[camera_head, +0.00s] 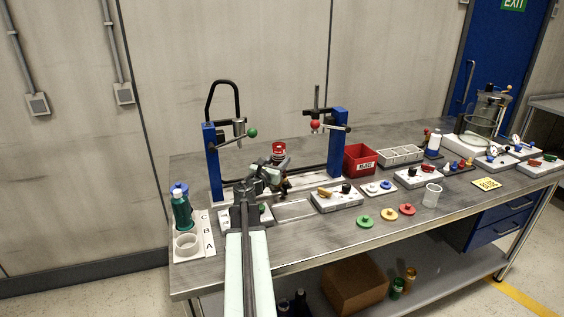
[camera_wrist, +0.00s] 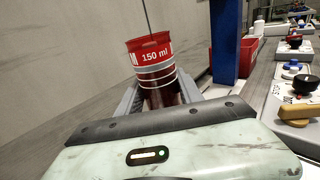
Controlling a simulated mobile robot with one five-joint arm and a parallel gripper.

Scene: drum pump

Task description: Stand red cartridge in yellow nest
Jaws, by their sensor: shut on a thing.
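The red cartridge (camera_wrist: 152,58) is marked "150 ml" and has a dark red lower body with pale bands. It stands nearly upright between the fingers of my gripper (camera_wrist: 160,97), which is shut on it. In the head view the cartridge's red top (camera_head: 279,148) shows above my gripper (camera_head: 273,172), in front of the gap between two blue posts. Its lower end is hidden by my gripper. I cannot make out a yellow nest for sure; a small yellow disc (camera_head: 390,214) with a knob lies on the bench between a green and a red one.
Blue posts (camera_head: 213,163) and (camera_head: 337,140) stand either side, with levers and frames. A red bin (camera_head: 360,159) and pale divided tray (camera_head: 400,154) stand right. A white rack (camera_head: 207,240) marked C, B, A holds a teal bottle (camera_head: 182,208) and a white cup.

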